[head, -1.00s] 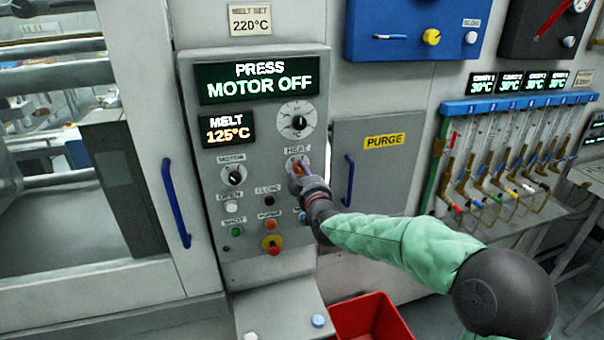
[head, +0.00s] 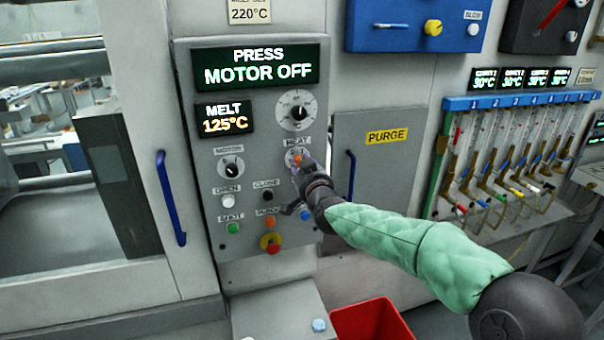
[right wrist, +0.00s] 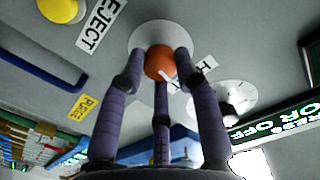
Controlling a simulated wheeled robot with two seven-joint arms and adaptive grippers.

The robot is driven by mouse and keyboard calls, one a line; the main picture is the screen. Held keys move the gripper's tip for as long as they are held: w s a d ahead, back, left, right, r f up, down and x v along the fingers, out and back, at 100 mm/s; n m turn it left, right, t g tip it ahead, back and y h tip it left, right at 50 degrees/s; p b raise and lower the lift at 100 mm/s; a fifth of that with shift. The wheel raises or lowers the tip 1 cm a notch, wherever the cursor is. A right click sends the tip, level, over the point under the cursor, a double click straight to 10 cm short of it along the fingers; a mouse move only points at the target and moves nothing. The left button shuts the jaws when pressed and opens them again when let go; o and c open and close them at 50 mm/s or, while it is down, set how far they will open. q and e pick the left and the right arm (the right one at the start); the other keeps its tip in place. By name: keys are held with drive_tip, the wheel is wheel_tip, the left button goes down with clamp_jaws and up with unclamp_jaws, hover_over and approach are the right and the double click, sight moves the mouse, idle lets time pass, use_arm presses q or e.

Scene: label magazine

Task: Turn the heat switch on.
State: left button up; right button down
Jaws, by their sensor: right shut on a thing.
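The heat switch (head: 297,158) is a small orange knob on a pale round plate, under the HEAT label on the grey control panel (head: 200,150). In the right wrist view the orange knob (right wrist: 159,62) sits between the purple fingers of my right gripper (right wrist: 162,75). The gripper is shut on it, and the fingers partly cover the plate. In the head view my right gripper (head: 303,170) reaches the switch from the lower right and hides part of it. My left gripper is not in view.
The display (head: 257,65) reads PRESS MOTOR OFF. The melt display (head: 224,117) reads 125°C. A dial (head: 297,111) is above the switch, the motor knob (head: 231,168) to its left, and several buttons below. A blue handle (head: 350,178) stands close on the right.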

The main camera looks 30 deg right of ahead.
drive_tip(key=shift+d+r+m+b, duration=0.15)
drive_tip(key=shift+m+b, duration=0.65)
drive_tip(key=shift+m, duration=0.6)
drive_tip(key=shift+a+r+m+b, duration=0.1)
drive_tip(key=shift+m+b, duration=0.7)
drive_tip(key=shift+m, duration=0.6)
drive_tip(key=shift+s+d+r, duration=0.1)
drive_tip(key=c, duration=0.9)
unclamp_jaws()
drive_tip(key=shift+f, duration=0.25)
drive_tip(key=v, duration=1.2)
